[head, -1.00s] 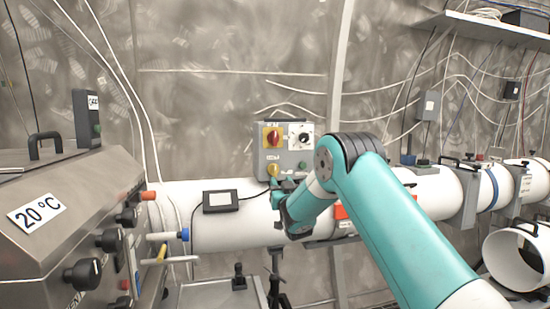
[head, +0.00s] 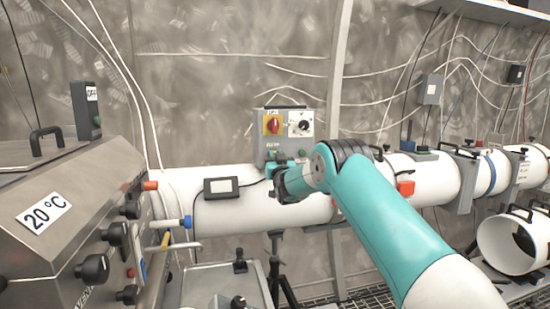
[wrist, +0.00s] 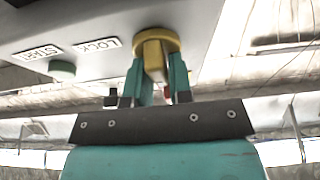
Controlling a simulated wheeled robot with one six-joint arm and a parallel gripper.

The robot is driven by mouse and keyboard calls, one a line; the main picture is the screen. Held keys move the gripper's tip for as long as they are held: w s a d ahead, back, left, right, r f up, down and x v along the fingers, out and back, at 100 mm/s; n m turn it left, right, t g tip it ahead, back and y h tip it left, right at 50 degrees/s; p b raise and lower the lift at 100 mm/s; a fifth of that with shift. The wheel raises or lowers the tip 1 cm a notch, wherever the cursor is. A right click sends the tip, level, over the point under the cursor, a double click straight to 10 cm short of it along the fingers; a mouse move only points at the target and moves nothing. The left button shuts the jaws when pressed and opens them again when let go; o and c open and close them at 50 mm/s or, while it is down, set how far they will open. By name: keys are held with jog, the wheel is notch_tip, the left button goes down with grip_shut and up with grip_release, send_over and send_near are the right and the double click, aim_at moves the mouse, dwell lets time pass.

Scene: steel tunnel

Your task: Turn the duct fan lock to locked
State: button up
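The duct fan lock is a yellow knob (wrist: 156,48) with a raised handle, on the grey control box beside a "LOCK" label (wrist: 99,46) in the wrist view. My gripper (wrist: 157,78) has one teal finger on each side of the handle, with no clear gap on either side. The handle points roughly along the line toward my gripper. In the head view my gripper (head: 277,168) is at the lower part of the control box (head: 290,142) and hides the knob.
A green button (wrist: 62,70) sits beside the knob, by a "START" label. Above on the box are a red switch on a yellow plate (head: 273,125) and a dial on white (head: 300,124). A white duct (head: 240,212) runs below; a steel machine (head: 75,215) stands at left.

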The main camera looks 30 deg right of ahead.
grip_shut()
